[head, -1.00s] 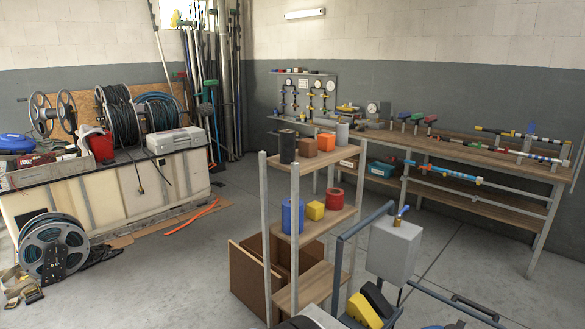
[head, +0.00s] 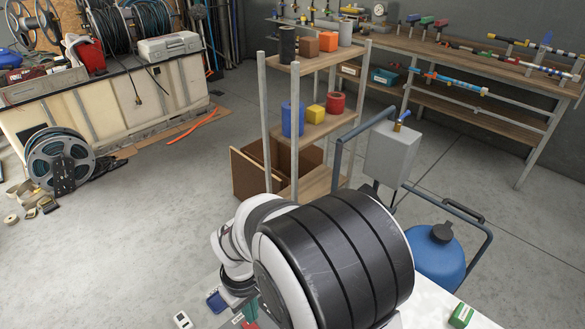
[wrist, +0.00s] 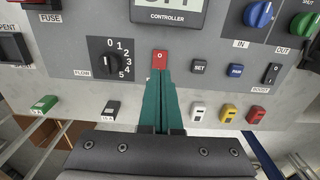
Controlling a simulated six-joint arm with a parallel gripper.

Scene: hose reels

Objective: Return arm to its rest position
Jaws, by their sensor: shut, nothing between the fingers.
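My gripper (wrist: 160,82) shows in the wrist view as two teal fingers pressed together, shut and empty. Its tips appear just below a red switch marked 0 (wrist: 160,60) on a grey control panel (wrist: 75,75); I cannot tell whether they touch it. In the head view, my white and black arm fills the bottom middle. Only a bit of teal at the gripper (head: 250,312) shows beside it there, and the fingertips cannot be made out.
The panel carries a flow knob (wrist: 110,56), SET (wrist: 199,67) and PWR (wrist: 235,70) buttons and several coloured switches. A blue tank (head: 436,258) stands right of my arm. A shelf (head: 327,127) with coloured cylinders and blocks stands behind it. Open floor lies left.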

